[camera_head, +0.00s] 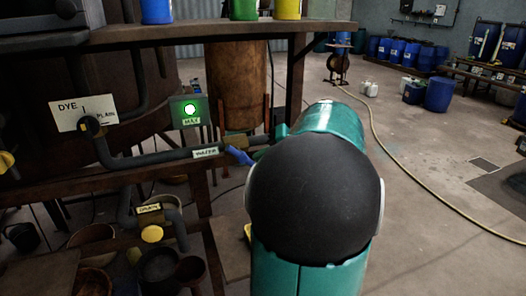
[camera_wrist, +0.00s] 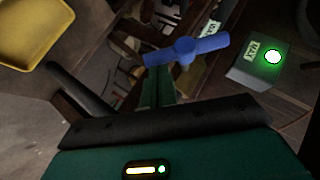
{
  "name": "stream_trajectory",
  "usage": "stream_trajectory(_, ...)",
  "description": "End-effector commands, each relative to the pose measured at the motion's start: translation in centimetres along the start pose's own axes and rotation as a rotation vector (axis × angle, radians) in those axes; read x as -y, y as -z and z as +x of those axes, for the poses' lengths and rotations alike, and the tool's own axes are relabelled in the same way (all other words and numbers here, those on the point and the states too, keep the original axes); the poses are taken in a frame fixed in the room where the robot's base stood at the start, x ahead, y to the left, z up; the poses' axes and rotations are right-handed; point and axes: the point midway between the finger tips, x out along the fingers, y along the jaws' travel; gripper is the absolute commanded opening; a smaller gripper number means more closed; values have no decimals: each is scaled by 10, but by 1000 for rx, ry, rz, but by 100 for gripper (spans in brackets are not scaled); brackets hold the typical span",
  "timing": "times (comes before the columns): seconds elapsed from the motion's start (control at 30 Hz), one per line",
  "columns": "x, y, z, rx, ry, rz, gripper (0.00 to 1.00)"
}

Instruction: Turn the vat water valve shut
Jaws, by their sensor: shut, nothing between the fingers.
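The water valve has a blue handle (camera_head: 240,156) at the right end of a dark pipe tagged WATER (camera_head: 205,153) in the head view. The handle (camera_wrist: 187,49) is also in the wrist view, a bar with a round hub, lying crosswise with its right end slightly higher. My gripper (camera_wrist: 158,86) is shut and empty, its green fingers just below the left half of the handle. I cannot tell whether they touch it. In the head view my own arm hides most of the gripper.
A box with a lit green lamp marked MAX (camera_head: 189,111) is above the pipe. A DRAIN-tagged pipe (camera_head: 149,208) with a yellow knob is lower left, among buckets. A wooden shelf edge (camera_head: 200,36) runs overhead. Open floor with a hose (camera_head: 385,145) lies right.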

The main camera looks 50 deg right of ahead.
Motion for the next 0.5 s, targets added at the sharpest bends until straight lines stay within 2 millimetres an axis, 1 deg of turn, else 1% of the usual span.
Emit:
stream_trajectory(0.03, -4, -1, 2, 1, 37, 30, 0)
stream_trajectory(0.37, -15, -10, 12, 1, 294, 201, 0)
stream_trajectory(0.5, -16, -13, 16, 2, 287, 191, 0)
